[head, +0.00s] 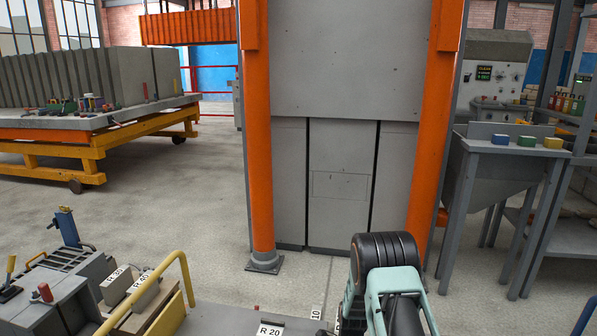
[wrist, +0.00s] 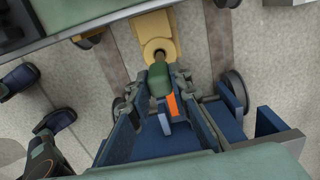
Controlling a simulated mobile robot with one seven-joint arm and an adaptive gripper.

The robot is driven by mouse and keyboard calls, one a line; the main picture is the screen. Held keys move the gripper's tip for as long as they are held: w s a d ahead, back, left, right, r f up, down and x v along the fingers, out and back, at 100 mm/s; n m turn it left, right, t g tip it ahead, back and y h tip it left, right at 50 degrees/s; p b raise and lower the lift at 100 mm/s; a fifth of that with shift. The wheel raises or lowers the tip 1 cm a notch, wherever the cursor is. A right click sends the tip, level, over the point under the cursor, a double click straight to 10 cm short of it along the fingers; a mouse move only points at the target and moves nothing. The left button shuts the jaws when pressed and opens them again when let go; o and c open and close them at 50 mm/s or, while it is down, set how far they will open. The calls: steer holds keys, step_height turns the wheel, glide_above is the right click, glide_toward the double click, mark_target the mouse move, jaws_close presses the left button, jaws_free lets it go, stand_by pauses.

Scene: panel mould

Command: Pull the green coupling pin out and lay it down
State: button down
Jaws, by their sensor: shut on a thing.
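The green coupling pin (wrist: 158,78) shows in the middle of the wrist view, with its dark end towards a yellow coupling (wrist: 152,33). A round pale ring with a dark centre sits at the coupling's near end, right at the pin's tip. Whether the pin is still inside the ring I cannot tell. My gripper (wrist: 163,90) is shut on the pin, one finger on each side of it. In the head view my arm covers the lower middle, and neither the gripper nor the pin shows.
Blue brackets (wrist: 235,115) and dark wheels (wrist: 232,90) lie close around the fingers. An orange strip (wrist: 172,105) is beside the pin. In the head view, a machine with a yellow rail (head: 185,275) stands at left and a grey table with coloured blocks (head: 515,150) at right.

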steer(key=shift+r+p, duration=0.6)
steer(key=shift+r, duration=0.65)
steer(key=shift+r+p, duration=1.1)
steer(key=shift+r, duration=0.9)
